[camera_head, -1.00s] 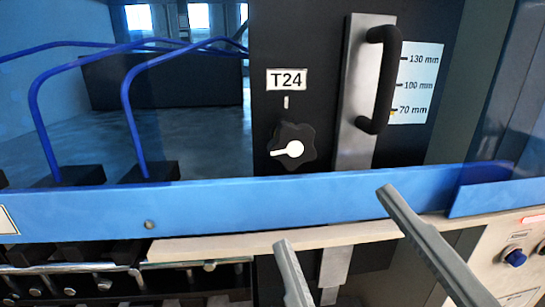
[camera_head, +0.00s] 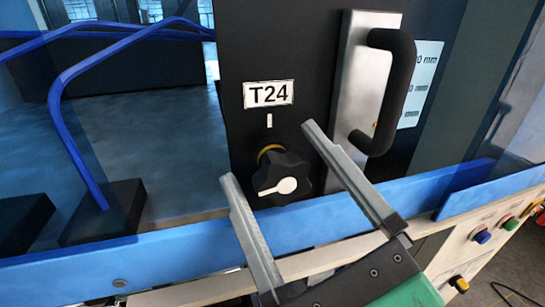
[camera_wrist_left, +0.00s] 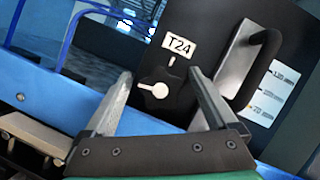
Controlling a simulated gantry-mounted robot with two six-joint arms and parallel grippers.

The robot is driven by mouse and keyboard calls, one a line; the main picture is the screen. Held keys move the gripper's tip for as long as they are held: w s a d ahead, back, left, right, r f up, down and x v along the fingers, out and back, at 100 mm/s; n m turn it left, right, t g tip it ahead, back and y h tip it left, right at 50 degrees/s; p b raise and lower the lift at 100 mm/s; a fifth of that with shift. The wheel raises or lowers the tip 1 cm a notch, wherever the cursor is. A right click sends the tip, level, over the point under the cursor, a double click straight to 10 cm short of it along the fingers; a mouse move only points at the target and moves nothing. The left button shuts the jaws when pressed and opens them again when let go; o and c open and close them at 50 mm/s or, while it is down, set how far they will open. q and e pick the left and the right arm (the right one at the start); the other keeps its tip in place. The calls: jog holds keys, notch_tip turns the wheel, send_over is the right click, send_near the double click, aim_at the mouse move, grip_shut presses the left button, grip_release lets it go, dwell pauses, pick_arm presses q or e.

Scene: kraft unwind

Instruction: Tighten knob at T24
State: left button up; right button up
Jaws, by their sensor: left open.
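The black lobed knob (camera_head: 281,172) sits on the dark panel below the white T24 label (camera_head: 268,94). Its white pointer is turned to the left, away from the white tick mark (camera_head: 269,121) above it. A yellow-orange ring shows behind the knob's top. My left gripper (camera_head: 267,151) is open, its two grey fingers pointing at the panel on either side of the knob in the picture. In the left wrist view the knob (camera_wrist_left: 154,92) shows between the fingertips (camera_wrist_left: 160,73). I see no contact. My right gripper is not in view.
A black handle (camera_head: 388,90) on a metal plate (camera_head: 351,75) stands right of the knob, beside a millimetre scale (camera_head: 424,80). A blue rail (camera_head: 190,258) crosses below the knob. Blue bent rods (camera_head: 70,140) stand at left. Coloured buttons (camera_head: 482,236) are at lower right.

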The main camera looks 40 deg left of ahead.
pick_arm(q)
jog(key=shift+c, duration=0.4)
jog(key=c, duration=1.3)
jog(key=shift+m, duration=0.5)
jog(key=shift+m+t, duration=0.6)
jog(key=shift+m, duration=0.2)
jog(key=shift+r+m+t, duration=0.1)
jog(key=shift+m+t, duration=0.5)
jog(key=shift+m, duration=0.5)
jog(key=shift+w+d+m+t+h+p, duration=0.1)
jog(key=shift+m+t+h+p, duration=0.45)
jog(key=shift+m, duration=0.8)
jog(key=shift+m+t+h+p, duration=0.25)
jog(key=shift+m+t+p, duration=0.45)
jog(key=shift+m, duration=0.65)
